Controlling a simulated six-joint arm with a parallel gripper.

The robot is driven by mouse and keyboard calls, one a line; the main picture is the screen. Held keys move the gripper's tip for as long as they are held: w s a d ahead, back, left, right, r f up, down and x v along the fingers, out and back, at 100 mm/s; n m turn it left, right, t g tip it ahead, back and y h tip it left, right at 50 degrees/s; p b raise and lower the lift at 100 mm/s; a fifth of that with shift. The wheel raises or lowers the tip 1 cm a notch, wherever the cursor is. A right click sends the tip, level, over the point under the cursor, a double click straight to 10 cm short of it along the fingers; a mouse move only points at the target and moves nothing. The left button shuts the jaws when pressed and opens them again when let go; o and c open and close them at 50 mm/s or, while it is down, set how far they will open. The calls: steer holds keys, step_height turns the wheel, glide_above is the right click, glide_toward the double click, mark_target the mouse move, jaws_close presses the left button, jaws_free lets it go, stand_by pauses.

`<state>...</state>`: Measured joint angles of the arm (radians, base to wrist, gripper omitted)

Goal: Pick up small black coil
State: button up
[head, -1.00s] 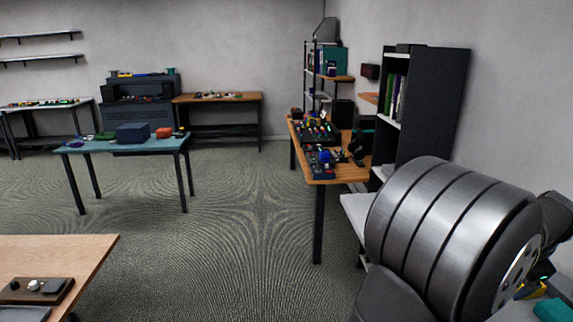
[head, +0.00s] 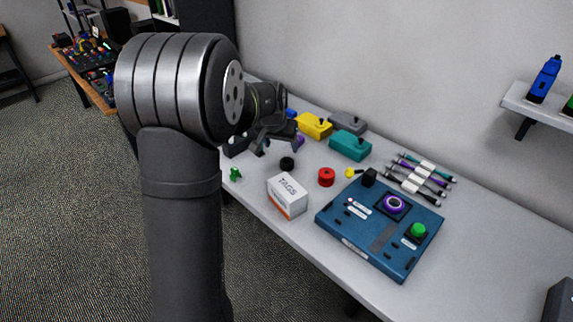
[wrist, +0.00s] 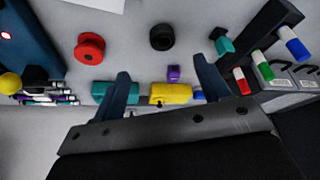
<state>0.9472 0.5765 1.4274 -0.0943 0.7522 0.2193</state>
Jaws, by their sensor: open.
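The small black coil (head: 287,163) lies flat on the light grey table, left of a red coil (head: 326,177). In the wrist view the black coil (wrist: 162,37) is at the upper middle, just beyond the fingertips and roughly centred between them. My gripper (wrist: 161,72) is open and empty, its two dark fingers spread apart. In the head view my gripper (head: 277,139) is over the table, behind the black coil. A small purple object (wrist: 173,74) shows between the fingers in the wrist view.
A white TAGS box (head: 287,196) stands in front of the coil. A blue board (head: 380,228) lies to the right. Yellow (head: 314,126), teal (head: 350,145) and grey (head: 347,122) blocks line the wall side. A green piece (head: 235,174) sits near the table edge.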

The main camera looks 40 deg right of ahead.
glide_above(286, 163)
steer(key=s+a, duration=0.1)
steer(key=a, duration=0.1)
step_height(286, 163, down, 7)
steer(key=shift+s+a+f, duration=0.15)
steer(key=shift+x, duration=2.65)
steer(key=c, duration=1)
steer(key=shift+c, duration=0.4)
steer(key=shift+w+r, duration=0.25)
